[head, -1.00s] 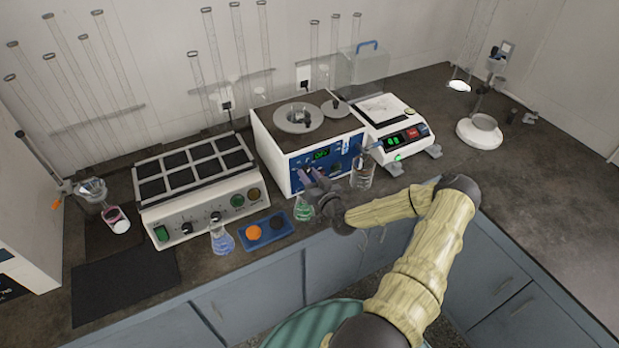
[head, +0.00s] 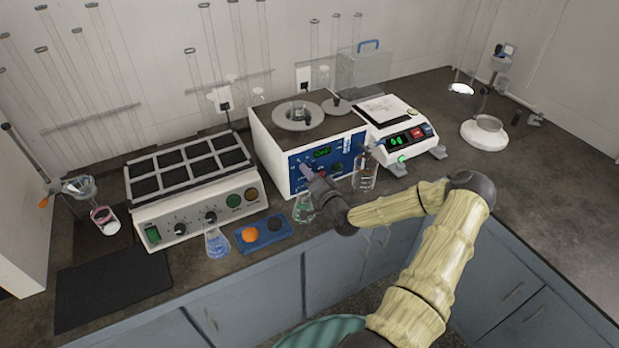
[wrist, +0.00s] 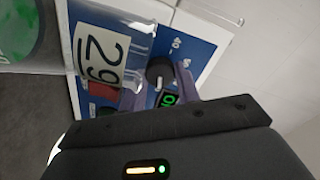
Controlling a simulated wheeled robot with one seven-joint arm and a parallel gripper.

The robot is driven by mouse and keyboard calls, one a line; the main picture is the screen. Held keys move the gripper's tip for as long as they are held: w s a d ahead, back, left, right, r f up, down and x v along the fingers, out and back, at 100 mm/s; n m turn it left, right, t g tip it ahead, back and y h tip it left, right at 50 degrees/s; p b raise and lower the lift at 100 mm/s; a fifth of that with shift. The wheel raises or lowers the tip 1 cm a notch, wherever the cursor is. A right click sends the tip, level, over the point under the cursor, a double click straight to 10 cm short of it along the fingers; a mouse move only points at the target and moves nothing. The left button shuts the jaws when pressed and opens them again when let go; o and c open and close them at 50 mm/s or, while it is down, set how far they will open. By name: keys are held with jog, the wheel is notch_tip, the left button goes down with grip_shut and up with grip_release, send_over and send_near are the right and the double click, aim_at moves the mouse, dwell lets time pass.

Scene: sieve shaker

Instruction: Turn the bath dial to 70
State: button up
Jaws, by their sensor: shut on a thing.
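The water bath (head: 268,150) is a white box with a blue front panel. A green display (head: 322,152) is lit on it, but I cannot read it surely. My gripper (head: 306,170) reaches the panel from the front, just below and left of the display. In the wrist view, the black bath dial (wrist: 158,70) with a pale pointer mark sits between the purple fingertips of my gripper (wrist: 157,86), which are shut on it. Part of the green display (wrist: 169,99) shows beside it. The dial is hidden behind my gripper in the head view.
A green flask (head: 303,208) stands close under my gripper, and a glass beaker (head: 364,178) stands to the right. A clear vessel labelled 29 (wrist: 100,57) covers part of the wrist view.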

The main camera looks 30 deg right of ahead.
dwell(0.3)
jog(key=o, duration=1)
jog(key=shift+s, duration=0.1)
jog(key=s+b, duration=0.1)
jog(key=s, duration=0.4)
jog(key=s+b, duration=0.1)
jog(key=s, duration=0.5)
jog(key=s+b, duration=0.1)
jog(key=s, duration=0.5)
jog(key=shift+s+d+b, duration=0.1)
jog(key=shift+d+b, duration=0.25)
